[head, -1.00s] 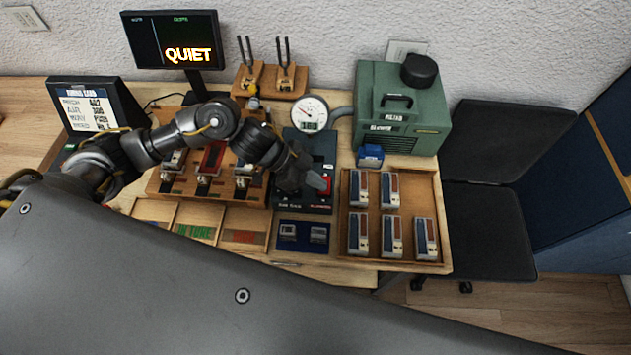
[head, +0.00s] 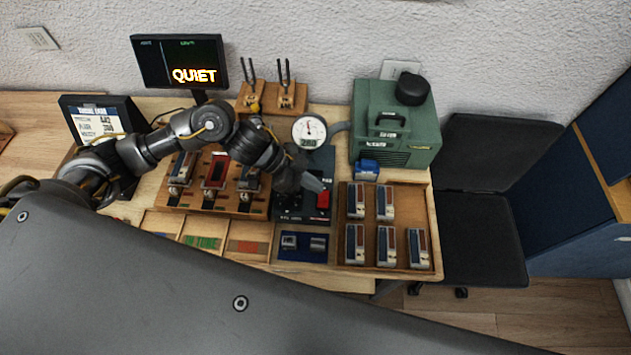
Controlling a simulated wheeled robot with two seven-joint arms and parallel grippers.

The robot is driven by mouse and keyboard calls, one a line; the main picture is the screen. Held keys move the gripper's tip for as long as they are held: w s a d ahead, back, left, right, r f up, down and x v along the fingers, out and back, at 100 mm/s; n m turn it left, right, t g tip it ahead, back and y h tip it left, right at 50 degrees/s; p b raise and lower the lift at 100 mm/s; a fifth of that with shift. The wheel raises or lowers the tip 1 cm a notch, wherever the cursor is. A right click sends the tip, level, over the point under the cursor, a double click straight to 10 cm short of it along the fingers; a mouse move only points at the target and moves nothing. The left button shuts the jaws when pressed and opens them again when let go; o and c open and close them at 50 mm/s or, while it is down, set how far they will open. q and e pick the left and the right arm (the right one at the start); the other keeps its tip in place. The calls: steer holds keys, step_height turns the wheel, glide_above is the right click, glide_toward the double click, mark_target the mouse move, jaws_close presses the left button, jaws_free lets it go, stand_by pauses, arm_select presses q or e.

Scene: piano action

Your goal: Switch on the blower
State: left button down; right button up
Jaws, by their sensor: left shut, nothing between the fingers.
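The blower appears to be the green box (head: 393,125) with a black round cap at the back right; a grey hose runs from it toward the round dial gauge (head: 309,131). A dark control box (head: 290,208) in front of the gauge carries a red switch (head: 323,200) at its right side. My left gripper (head: 317,183) is shut and empty, its tip just behind the red switch in the picture. I cannot tell whether the tip touches it. The gripper and wrist hide the back of the control box. My right gripper is not in view.
A wooden tray (head: 433,236) with several small grey-and-red blocks lies right of the control box. A wooden rack (head: 238,209) with more blocks stands to its left. Two tuning forks (head: 284,78) stand behind. A screen (head: 178,60) reads QUIET. A small blue block (head: 367,169) sits before the blower.

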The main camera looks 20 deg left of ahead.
arm_select(q)
steer(key=s+b+v, duration=0.1)
steer(key=v, duration=0.7)
steer(key=shift+a+b, duration=0.25)
steer(key=shift+b, duration=0.05)
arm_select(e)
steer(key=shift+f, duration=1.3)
arm_select(q)
steer(key=shift+s, duration=0.1)
steer(key=shift+s, duration=0.1)
